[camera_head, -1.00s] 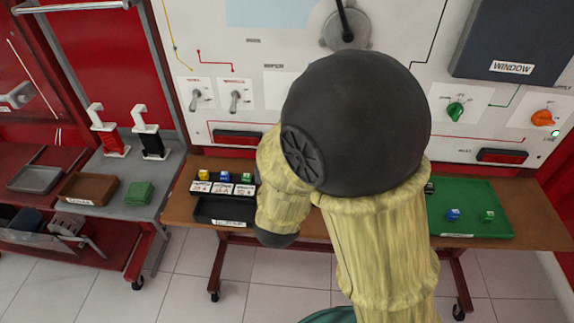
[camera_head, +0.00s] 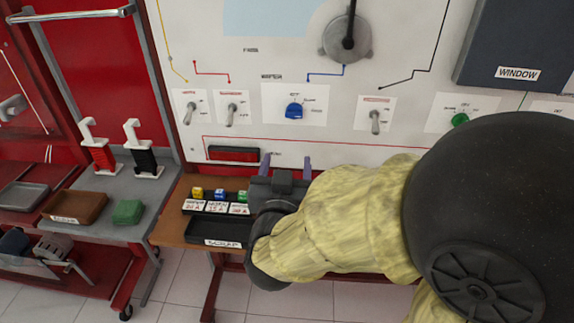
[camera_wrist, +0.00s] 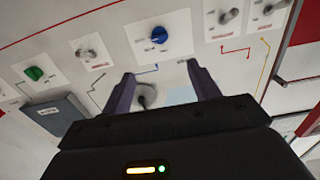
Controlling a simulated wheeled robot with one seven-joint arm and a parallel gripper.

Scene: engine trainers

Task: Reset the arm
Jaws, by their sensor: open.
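My gripper (camera_head: 286,162) is raised over the wooden bench in front of the white panel. Its two purple fingers stand apart with nothing between them, and they also show in the wrist view (camera_wrist: 160,90). My yellow-sleeved arm reaches in from the right and covers the right part of the bench. The panel (camera_head: 285,40) carries a blue knob (camera_head: 294,111), several toggle switches and a green knob (camera_head: 460,120). The blue knob also shows in the wrist view (camera_wrist: 159,34), beyond the fingers.
A black scrap tray (camera_head: 212,232) and a holder with yellow, blue and green cubes lie left of my gripper. A grey side table (camera_head: 160,188) holds a brown tray (camera_head: 75,207), a green block (camera_head: 128,211) and red and black stands. A dark window box (camera_head: 515,40) is upper right.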

